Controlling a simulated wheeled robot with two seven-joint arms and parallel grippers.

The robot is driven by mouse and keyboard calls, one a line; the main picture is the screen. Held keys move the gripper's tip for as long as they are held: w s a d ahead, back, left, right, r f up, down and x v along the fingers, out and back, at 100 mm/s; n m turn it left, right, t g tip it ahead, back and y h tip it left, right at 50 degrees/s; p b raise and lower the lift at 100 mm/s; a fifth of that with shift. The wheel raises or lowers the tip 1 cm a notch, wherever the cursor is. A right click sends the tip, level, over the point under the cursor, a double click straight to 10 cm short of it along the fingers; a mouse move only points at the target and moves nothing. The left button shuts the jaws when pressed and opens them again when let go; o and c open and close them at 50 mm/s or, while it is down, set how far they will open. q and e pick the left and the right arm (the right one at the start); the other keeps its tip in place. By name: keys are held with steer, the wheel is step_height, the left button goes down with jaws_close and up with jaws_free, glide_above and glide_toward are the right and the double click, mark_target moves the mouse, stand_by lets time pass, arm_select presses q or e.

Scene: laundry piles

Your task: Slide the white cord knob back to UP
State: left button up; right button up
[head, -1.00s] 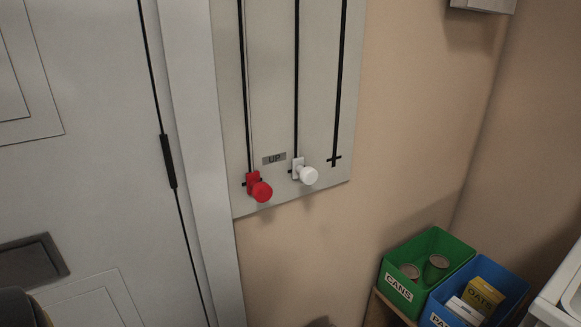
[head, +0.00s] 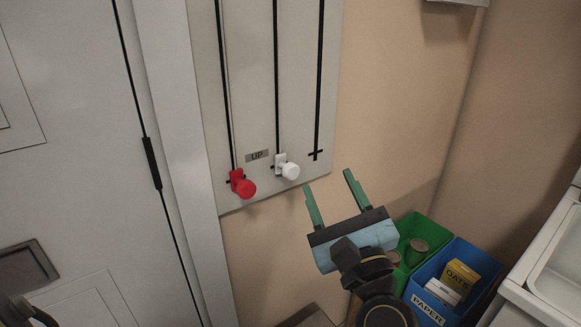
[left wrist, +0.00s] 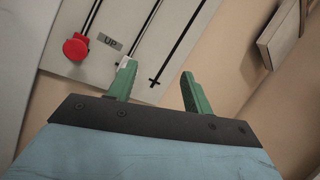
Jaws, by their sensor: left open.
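The white cord knob (head: 289,171) sits at the low end of the middle slot on a pale wall panel (head: 262,60), just right of the UP label (head: 257,155). A red knob (head: 243,186) sits at the low end of the left slot; it also shows in the left wrist view (left wrist: 76,46). My left gripper (head: 328,180) is open and empty, to the right of the white knob and apart from it in the head view. In the left wrist view the left gripper (left wrist: 158,72) has one finger covering most of the white knob. My right gripper is not seen.
A third slot (head: 318,80) without a knob runs at the panel's right. A green bin (head: 432,228) with cans and a blue bin (head: 485,270) labelled PAPER stand below right. A white basin (head: 550,255) is at the right edge. A grey door (head: 75,130) is left.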

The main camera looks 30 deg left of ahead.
mark_target(292, 174)
arm_select(q)
steer(key=w+a+f+n+g, duration=0.1)
steer(key=w+a+n, duration=0.1)
steer(key=a, duration=0.1)
steer(key=w+a+n+g+h, duration=0.1)
steer(key=w+a+n+g, duration=0.1)
steer(key=a, duration=0.2)
steer(key=w+a+f+n+g+h, duration=0.1)
steer(key=a+n, duration=0.1)
steer(key=a, duration=0.2)
steer(key=shift+w+a+f+g, duration=0.2)
steer(key=shift+w+f+g, duration=0.1)
steer(key=shift+w+g, duration=0.1)
steer(key=shift+f, duration=0.1)
jaws_close()
